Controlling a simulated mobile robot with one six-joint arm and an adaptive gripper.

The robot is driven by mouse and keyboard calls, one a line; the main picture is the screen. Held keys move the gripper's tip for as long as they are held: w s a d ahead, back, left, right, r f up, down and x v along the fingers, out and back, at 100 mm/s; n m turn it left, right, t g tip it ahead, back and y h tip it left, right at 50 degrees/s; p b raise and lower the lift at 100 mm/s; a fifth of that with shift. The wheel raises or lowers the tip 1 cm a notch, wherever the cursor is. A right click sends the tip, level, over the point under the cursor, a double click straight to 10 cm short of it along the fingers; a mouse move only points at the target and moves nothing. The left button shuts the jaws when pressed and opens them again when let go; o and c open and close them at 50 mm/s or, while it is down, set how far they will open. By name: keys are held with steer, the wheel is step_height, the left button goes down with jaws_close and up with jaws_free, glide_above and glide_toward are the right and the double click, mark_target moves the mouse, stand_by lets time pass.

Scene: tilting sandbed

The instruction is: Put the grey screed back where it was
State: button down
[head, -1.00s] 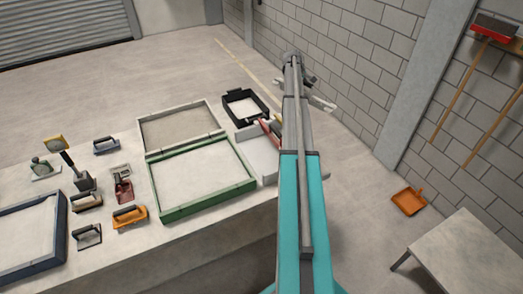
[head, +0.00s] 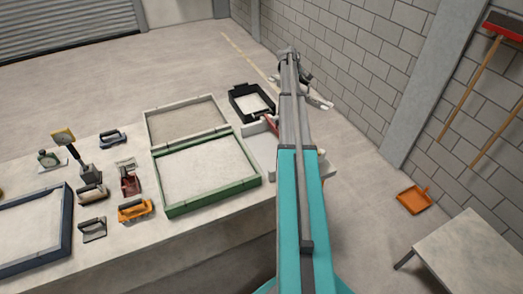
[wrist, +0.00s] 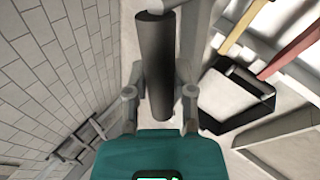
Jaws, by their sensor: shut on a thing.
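In the wrist view my gripper (wrist: 158,88) is shut on a dark grey cylindrical piece (wrist: 155,50), which I take to be part of the grey screed. It stands lengthwise between the two fingers, and a paler grey part shows at its far end by the top edge. The rest of the screed is out of that view. In the head view my arm reaches away past the right end of the table, and the gripper and held thing are too small and overlapped to make out.
A black frame (head: 234,105), also in the wrist view (wrist: 210,95), lies beside a pale tray (head: 258,158) with a red-handled tool, partly behind my arm. A green-rimmed sandbed (head: 212,203) and several hand tools are further left. A block wall (head: 370,60) stands to the right.

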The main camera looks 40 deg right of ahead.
steer(key=s+a, duration=0.2)
steer(key=a, duration=1.7)
steer(key=s+a, duration=0.3)
steer(key=a, duration=1.7)
steer(key=shift+s+a+r+n, duration=0.15)
steer(key=shift+a+r+n, duration=0.1)
steer(key=shift+n, duration=0.15)
steer(key=shift+f, duration=0.1)
steer(key=w+d+f+b, duration=0.1)
steer(key=d+f+b, duration=0.7)
steer(key=d, duration=0.5)
steer(key=shift+w+f+b, duration=0.35)
steer(key=shift+f, duration=0.1)
steer(key=shift+d+f, duration=0.1)
